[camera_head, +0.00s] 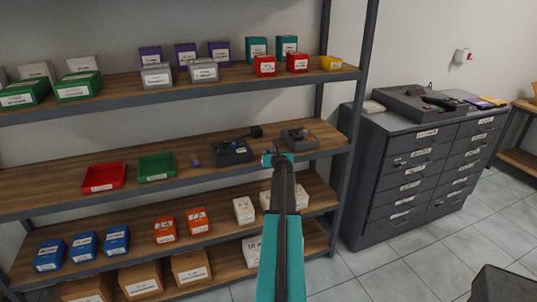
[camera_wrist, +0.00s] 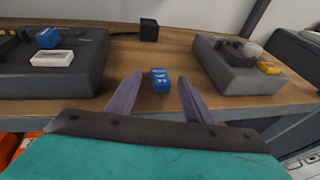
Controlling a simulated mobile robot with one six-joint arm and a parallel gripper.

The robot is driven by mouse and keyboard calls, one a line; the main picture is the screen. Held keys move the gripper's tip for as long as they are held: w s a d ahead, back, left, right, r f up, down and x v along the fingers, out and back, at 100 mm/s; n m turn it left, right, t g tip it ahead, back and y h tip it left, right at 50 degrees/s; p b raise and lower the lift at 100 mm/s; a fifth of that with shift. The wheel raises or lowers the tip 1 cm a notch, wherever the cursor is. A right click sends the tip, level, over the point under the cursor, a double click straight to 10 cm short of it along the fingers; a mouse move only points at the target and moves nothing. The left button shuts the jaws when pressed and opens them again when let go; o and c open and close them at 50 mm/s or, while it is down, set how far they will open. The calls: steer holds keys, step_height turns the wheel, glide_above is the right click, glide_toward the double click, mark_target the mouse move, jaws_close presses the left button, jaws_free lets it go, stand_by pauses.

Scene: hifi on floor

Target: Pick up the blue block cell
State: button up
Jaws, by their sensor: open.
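A small blue block with white markings (camera_wrist: 160,80) stands on the wooden shelf in the wrist view, between two grey devices. My gripper (camera_wrist: 153,88) is open, with one finger on each side of the blue block, which shows in the gap between them. I cannot tell whether the fingers touch it or how far they reach past it. In the head view my gripper (camera_head: 277,157) is over the front part of the middle shelf (camera_head: 220,182). A second blue block (camera_wrist: 47,38) sits on the left device, beside a white block (camera_wrist: 52,58).
The left device (camera_wrist: 60,82) and the right device (camera_wrist: 240,78) flank the gripper. A black cube (camera_wrist: 149,30) stands behind the blue block. A red tray (camera_head: 103,178) and a green tray (camera_head: 156,167) lie farther left on the shelf. The upper shelf (camera_head: 215,82) is above.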

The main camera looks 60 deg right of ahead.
steer(key=shift+x, duration=0.8)
jaws_close()
